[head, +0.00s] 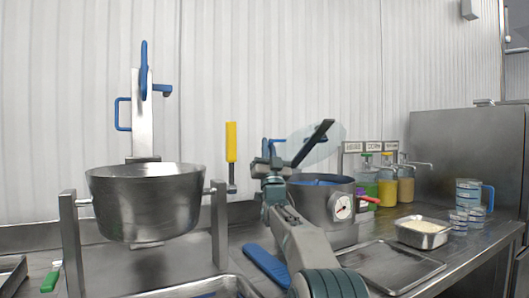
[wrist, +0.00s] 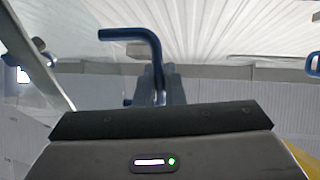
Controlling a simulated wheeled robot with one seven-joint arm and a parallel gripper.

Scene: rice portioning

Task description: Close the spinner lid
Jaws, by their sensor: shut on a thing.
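The spinner (head: 312,205) is a round metal pot with a blue inside and a round gauge on its front. It stands right of centre on the counter in the head view. Its clear lid (head: 333,151) is raised and tilted over the pot, so the spinner is open. My gripper (head: 269,150) is at the left side of the lid, above the pot's left rim. It is shut on a blue bent handle, which shows in the wrist view (wrist: 130,34) sticking up beyond the fingers. The handle's joint with the lid is hidden. My arm covers part of the pot's left side.
A big steel pot (head: 147,205) hangs in a frame at the left. Sauce bottles (head: 387,185) stand behind the spinner to the right. A rice tray (head: 422,240), measuring cups (head: 468,205) and a flat empty tray (head: 392,268) are on the right. A yellow-handled tool (head: 231,143) hangs on the left.

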